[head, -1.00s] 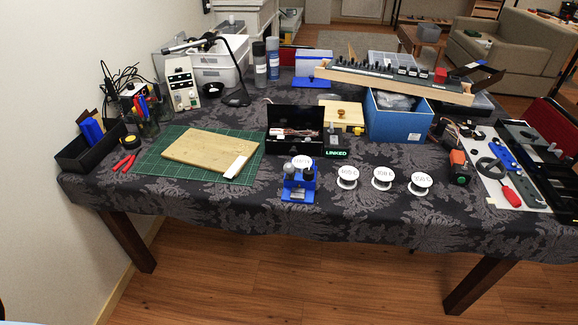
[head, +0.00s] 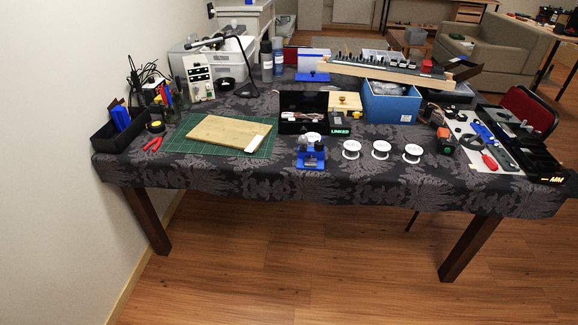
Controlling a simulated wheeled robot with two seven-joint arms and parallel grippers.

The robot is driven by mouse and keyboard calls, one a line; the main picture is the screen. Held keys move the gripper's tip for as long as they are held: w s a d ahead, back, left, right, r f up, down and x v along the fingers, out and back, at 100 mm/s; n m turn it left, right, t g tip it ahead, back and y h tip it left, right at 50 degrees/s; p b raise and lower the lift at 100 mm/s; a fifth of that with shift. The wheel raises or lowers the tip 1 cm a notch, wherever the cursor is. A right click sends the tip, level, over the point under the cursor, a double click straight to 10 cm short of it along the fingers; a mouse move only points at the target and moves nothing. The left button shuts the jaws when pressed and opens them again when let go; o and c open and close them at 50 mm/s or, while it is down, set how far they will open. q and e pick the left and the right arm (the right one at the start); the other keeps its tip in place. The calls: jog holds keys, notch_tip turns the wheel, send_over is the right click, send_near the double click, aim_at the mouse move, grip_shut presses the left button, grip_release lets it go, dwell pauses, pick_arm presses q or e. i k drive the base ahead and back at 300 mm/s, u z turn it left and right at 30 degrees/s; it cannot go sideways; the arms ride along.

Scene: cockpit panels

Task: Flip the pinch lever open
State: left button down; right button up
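A small blue device (head: 311,158) with a flat blue base stands near the front edge of the table, a little right of the middle. It has grey parts on top, and a white spool (head: 312,138) shows just behind it. The pinch lever may be part of this device, but it is too small here to make out or to tell its position. Neither of my grippers is in view.
The table (head: 240,180) has a dark patterned cloth. Several white spools (head: 380,149) stand right of the blue device. A black box (head: 303,126) is behind it, and a wooden board (head: 230,131) lies on a green mat (head: 180,146) to the left. The floor (head: 300,255) in front is clear.

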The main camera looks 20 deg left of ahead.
aim_at(303, 139)
jog(key=z, duration=0.25)
jog(key=i, duration=1.15)
jog(key=u, duration=0.8)
